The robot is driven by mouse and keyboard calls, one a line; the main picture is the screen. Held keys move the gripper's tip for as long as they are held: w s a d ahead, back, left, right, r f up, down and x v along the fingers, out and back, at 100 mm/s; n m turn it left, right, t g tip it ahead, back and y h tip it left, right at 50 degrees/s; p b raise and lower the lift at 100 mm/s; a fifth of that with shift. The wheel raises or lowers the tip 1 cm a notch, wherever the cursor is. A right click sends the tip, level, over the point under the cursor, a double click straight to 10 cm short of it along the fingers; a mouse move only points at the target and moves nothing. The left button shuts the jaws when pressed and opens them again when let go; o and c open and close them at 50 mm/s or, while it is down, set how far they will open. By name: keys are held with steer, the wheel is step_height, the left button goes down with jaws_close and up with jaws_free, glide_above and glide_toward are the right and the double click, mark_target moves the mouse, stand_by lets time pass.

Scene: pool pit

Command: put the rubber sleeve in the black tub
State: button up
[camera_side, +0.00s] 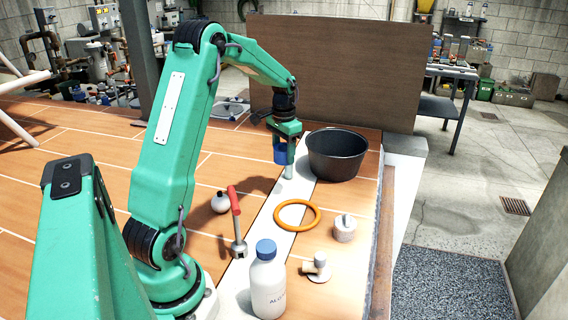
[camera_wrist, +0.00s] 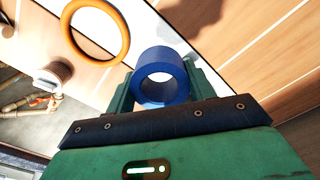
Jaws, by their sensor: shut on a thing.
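The rubber sleeve is a short blue hollow cylinder (camera_side: 281,153), held upright above the work surface. My gripper (camera_side: 287,165) is shut on it. In the wrist view the sleeve (camera_wrist: 161,62) shows end-on, with its open bore, between the two green fingers of my gripper (camera_wrist: 163,85). The black tub (camera_side: 337,163) is a round, open vessel standing to the right of my gripper in the side view. The sleeve is outside the tub, near its left side. The tub's floor is mostly hidden by its wall, and the tub is not in the wrist view.
An orange ring (camera_side: 297,215) lies in front of the tub. A brown board (camera_side: 335,70) stands behind.

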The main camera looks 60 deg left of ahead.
steer(key=w+d+r, duration=1.1)
steer(key=w, duration=0.4)
steer(key=a+f, duration=0.6)
steer(key=a, duration=0.5)
steer(key=shift+w+a+f, duration=0.15)
steer(key=shift+a+f, duration=0.2)
steer(key=shift+f, duration=0.1)
steer(key=shift+f, duration=1.9)
steer(key=shift+f, duration=0.6)
steer(key=o, duration=1.2)
steer(key=shift+c, duration=0.2)
